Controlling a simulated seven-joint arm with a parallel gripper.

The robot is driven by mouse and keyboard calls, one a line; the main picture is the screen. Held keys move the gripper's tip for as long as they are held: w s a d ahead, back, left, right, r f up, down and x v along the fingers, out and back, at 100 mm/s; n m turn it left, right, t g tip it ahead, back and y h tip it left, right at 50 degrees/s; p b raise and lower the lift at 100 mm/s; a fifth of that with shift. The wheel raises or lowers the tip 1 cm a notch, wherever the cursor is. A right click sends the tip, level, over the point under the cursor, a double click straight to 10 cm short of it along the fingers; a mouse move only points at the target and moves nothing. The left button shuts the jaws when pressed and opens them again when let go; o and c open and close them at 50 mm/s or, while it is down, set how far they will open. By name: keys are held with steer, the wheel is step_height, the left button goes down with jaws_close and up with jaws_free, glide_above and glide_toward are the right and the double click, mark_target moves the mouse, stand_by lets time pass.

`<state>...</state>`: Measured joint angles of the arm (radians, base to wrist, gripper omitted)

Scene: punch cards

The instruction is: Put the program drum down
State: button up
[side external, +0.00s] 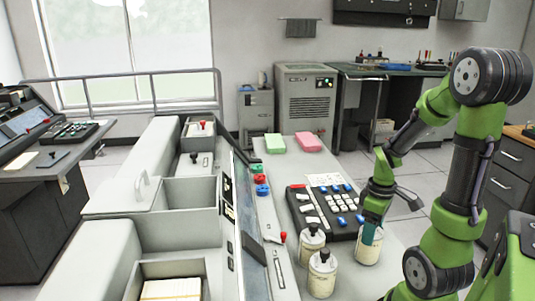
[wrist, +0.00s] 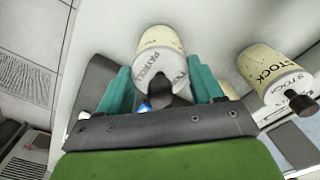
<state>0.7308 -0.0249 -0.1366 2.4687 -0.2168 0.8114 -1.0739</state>
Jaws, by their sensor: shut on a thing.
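The program drum (side external: 369,250) is a cream cylinder with a dark knob, at the right of the grey worktop. In the wrist view the drum (wrist: 160,48) bears lettering that looks like "PAYROLL". My gripper (side external: 373,233) is above it with teal fingers down at its top. In the wrist view my gripper (wrist: 164,88) has one finger on each side of the knob and is shut on the drum. The drum looks upright. I cannot tell whether its base touches the worktop.
Two similar drums (side external: 311,243) (side external: 322,275) stand to the left; one reads "STOCK" in the wrist view (wrist: 272,75). A dark keypad (side external: 325,212) lies just behind. Green (side external: 275,143) and pink (side external: 308,142) card stacks sit farther back. Worktop in front of the drum looks clear.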

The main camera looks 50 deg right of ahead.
steer(key=shift+f, duration=0.1)
steer(key=o, duration=1.7)
step_height(320, 180, up, 12)
steer(key=shift+f, duration=0.1)
steer(key=w+a+r+m+t, duration=0.1)
steer(key=w+a+t, duration=0.1)
steer(key=a, duration=0.5)
steer(key=w+a+r+m+t+y, duration=0.1)
steer(key=w+a+r+t, duration=0.1)
steer(key=a, duration=0.5)
steer(key=w+a+r+m+t+y, duration=0.1)
steer(key=w+a+r+m+t, duration=0.1)
steer(key=a, duration=0.5)
steer(key=shift+w+a+r+t, duration=0.1)
steer(key=shift+w+a+t, duration=0.15)
steer(key=shift+w, duration=0.3)
steer(key=shift+w+a+t, duration=0.1)
steer(key=shift+w+t, duration=0.25)
steer(key=shift+w, duration=0.15)
